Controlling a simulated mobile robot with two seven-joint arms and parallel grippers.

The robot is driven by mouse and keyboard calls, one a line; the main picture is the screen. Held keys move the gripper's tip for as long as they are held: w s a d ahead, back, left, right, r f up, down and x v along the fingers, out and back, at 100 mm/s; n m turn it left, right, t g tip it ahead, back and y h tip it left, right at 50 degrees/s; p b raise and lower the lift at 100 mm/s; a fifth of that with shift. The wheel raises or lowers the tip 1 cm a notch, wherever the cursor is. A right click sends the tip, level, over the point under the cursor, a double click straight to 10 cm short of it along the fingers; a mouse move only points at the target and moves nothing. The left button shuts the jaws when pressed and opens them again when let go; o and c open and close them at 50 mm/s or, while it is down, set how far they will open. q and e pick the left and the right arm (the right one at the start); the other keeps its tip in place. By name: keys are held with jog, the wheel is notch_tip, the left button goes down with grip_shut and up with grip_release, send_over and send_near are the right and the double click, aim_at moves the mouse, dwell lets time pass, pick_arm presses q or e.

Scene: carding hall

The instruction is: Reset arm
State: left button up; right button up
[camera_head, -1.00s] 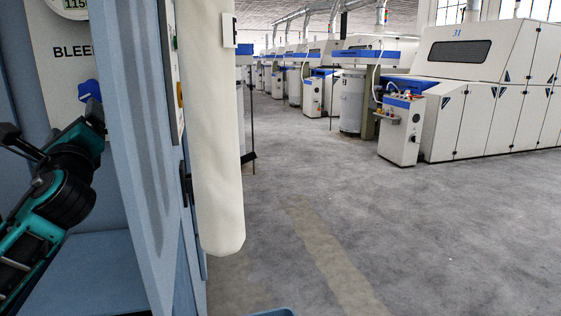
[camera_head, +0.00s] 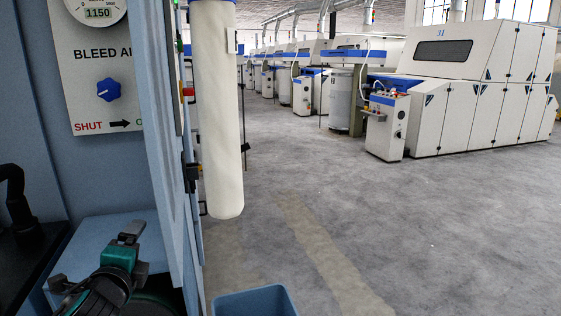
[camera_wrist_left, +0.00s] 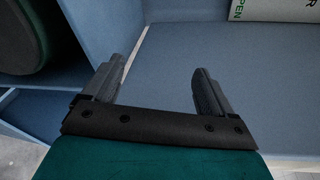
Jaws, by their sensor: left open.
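My left gripper (camera_head: 95,257) is low at the left of the head view, below the valve panel. Its black fingers are apart, with nothing between them. In the left wrist view its two fingers (camera_wrist_left: 158,70) stand open in front of a plain blue surface. The blue knob (camera_head: 109,90) sits on the white bleed panel (camera_head: 88,60), above the gripper and clear of it. The panel reads SHUT with an arrow toward the right. A corner of a white plate with green OPEN lettering (camera_wrist_left: 270,9) shows in the left wrist view. My right gripper is not in view.
A blue cabinet edge (camera_head: 160,130) and a cream cylinder (camera_head: 220,120) stand just right of the gripper. A blue bin (camera_head: 256,302) is at the bottom. Open grey floor (camera_head: 400,220) lies to the right, with a large white machine (camera_head: 470,90) behind.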

pick_arm(q)
jog(key=s+d+f+n+g+h, duration=0.25)
jog(key=s+f+n, duration=0.2)
jog(key=f, duration=0.35)
jog(key=s+d+f+n+g+h, duration=0.1)
jog(key=s+d+f+n, duration=0.25)
jog(key=s+f, duration=0.35)
jog(key=s+d+f+n+g+h, duration=0.1)
jog(key=s+d+f+n, duration=0.4)
jog(key=s, duration=0.8)
notch_tip(320, 180, down, 5)
jog(key=n+g+p, duration=0.1)
jog(key=n, duration=0.2)
jog(key=shift+d, duration=0.2)
jog(key=shift+s, duration=0.1)
dwell(1.0)
